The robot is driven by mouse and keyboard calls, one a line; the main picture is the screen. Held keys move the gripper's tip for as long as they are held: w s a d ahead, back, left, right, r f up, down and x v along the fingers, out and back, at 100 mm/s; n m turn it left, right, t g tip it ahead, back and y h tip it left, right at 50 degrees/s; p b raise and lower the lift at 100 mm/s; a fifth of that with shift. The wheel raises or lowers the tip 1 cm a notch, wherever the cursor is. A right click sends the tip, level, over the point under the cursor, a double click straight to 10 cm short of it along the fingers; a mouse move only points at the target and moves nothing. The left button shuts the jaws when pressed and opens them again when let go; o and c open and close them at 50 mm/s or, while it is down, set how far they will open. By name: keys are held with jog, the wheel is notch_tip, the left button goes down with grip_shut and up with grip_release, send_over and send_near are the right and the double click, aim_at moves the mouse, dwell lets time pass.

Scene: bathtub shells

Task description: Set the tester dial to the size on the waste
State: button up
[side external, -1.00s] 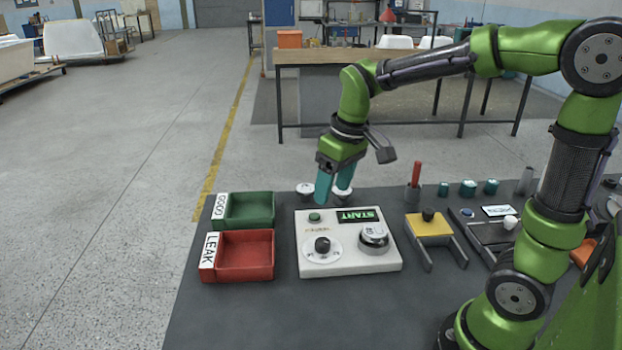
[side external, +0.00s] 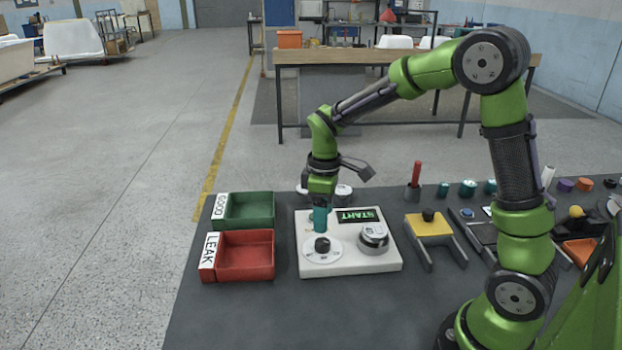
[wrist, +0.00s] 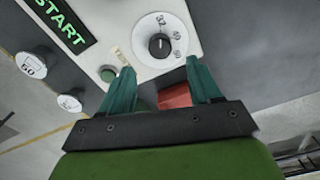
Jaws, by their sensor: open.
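The white tester (side external: 350,262) stands on the dark table with a lit START display (side external: 358,215). Its dial, a black knob (side external: 322,244) on a white numbered disc, sits at the front left; it also shows in the wrist view (wrist: 160,46), its numbers too small to read surely. A silver-and-white waste (side external: 374,236) sits on the tester's right side; its marking is not legible. My gripper (side external: 320,228) is open and empty, pointing down just behind and above the knob. In the wrist view its teal fingers (wrist: 160,84) are apart, with the knob beyond their tips.
A green GOOD tray (side external: 249,224) and a red LEAK tray (side external: 246,276) lie left of the tester. Two more white-topped wastes (wrist: 32,66) (wrist: 70,103) stand behind it. A yellow-topped stand (side external: 430,226) and a cup with a red-handled tool (side external: 414,192) are to the right.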

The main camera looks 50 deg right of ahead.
aim_at(323, 241)
notch_tip(323, 241, down, 7)
dwell(0.3)
jog(key=c, duration=1)
jog(key=shift+c, duration=0.2)
jog(key=shift+m, duration=0.4)
jog(key=m, duration=1.1)
